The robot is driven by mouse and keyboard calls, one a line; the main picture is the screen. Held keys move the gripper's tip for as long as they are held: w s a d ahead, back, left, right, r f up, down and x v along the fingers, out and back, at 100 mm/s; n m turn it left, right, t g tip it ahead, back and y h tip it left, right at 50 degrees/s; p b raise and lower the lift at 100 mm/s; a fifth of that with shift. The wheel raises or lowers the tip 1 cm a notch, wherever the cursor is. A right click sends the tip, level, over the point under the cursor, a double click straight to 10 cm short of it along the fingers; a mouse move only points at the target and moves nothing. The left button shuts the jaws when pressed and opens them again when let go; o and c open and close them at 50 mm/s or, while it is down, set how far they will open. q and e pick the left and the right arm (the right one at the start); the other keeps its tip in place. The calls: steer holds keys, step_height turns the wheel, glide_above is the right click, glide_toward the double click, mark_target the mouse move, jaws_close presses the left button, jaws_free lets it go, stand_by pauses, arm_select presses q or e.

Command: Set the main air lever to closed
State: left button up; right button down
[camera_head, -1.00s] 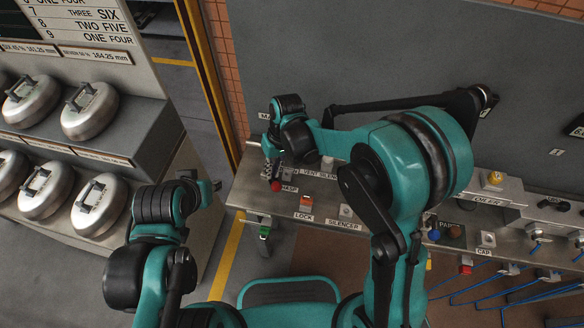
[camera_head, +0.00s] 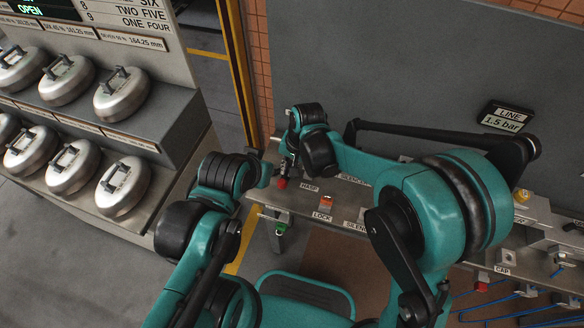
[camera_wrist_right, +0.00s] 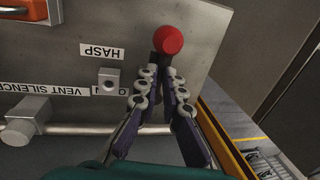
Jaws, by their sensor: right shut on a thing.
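The main air lever shows as a red knob (camera_head: 282,183) on a dark stem at the left end of the steel bench, left of the HASP label. In the right wrist view the red knob (camera_wrist_right: 168,40) stands just beyond my fingertips. My right gripper (camera_wrist_right: 161,76) is shut on the dark stem below the knob, one finger on each side. In the head view my right gripper (camera_head: 287,168) reaches down to the lever and hides most of it. My left gripper (camera_head: 266,174) is near the bench's left edge, apart from the lever; its fingers are unclear.
The bench (camera_head: 300,205) carries an orange lock (camera_head: 325,202) and labelled fittings. A green handle (camera_head: 280,229) hangs below its front edge. A line display (camera_head: 503,118) reads 1.5 bar. Several round metal pots (camera_head: 122,94) sit on shelves at left.

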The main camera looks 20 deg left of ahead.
steer(key=shift+s+f, duration=0.1)
stand_by(0.3)
steer(key=c, duration=1.6)
jaws_free()
steer(key=r, duration=0.4)
steer(key=d+r, duration=0.1)
steer(key=r, duration=0.3)
steer(key=d+r, duration=0.1)
steer(key=r, duration=0.2)
steer(key=shift+d+r, duration=0.15)
steer(key=shift+r, duration=0.25)
steer(key=s+d+t, duration=0.2)
steer(key=s+d, duration=0.1)
steer(key=d, duration=0.7)
steer(key=s+d+r+t+h, duration=0.1)
steer(key=s+d+t, duration=0.1)
steer(key=d, duration=0.8)
steer(key=s+d+r+t+h, duration=0.1)
steer(key=s+d+t, duration=0.2)
steer(key=d, duration=0.7)
steer(key=shift+s+d+n, duration=0.25)
steer(key=shift+s+n, duration=0.05)
steer(key=shift+s, duration=0.15)
